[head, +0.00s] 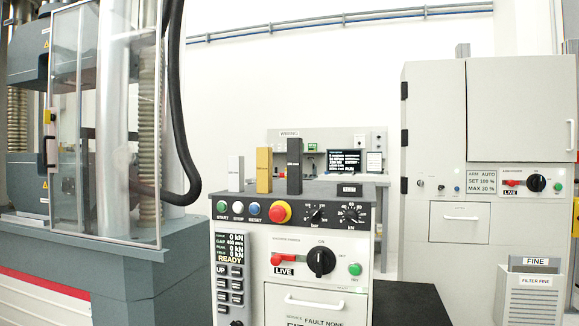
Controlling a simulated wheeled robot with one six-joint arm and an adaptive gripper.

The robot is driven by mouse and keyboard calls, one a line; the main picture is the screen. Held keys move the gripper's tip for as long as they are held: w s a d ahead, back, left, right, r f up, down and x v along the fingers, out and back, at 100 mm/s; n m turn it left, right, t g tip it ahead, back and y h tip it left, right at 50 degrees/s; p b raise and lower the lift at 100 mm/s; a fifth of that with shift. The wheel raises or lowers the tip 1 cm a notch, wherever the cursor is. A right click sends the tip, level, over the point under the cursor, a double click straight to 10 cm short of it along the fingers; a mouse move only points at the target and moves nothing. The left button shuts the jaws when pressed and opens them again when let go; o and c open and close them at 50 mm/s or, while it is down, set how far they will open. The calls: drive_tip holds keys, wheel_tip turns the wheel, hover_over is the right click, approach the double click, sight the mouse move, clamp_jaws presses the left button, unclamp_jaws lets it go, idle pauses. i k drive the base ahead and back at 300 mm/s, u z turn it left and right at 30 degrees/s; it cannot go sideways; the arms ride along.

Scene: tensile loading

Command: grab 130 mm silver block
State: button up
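A light silver-grey block (236,174) stands upright on top of the control console (327,188), at the left of a row of three blocks. It is the shortest of the three. Any size marking on it is too small to read. A gold block (264,171) stands just right of it, with a narrow gap between. A taller dark grey block (294,166) stands at the right of the row. My gripper is not in view.
A small black label or piece (349,190) is on the console top at right. The console front has buttons, a red emergency stop (280,212) and dials. A testing machine (100,120) with a clear guard stands left; a grey cabinet (445,150) stands right.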

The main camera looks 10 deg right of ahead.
sight(235, 164)
drive_tip(key=u, duration=1.45)
drive_tip(key=i, duration=2.85)
drive_tip(key=z, duration=3.6)
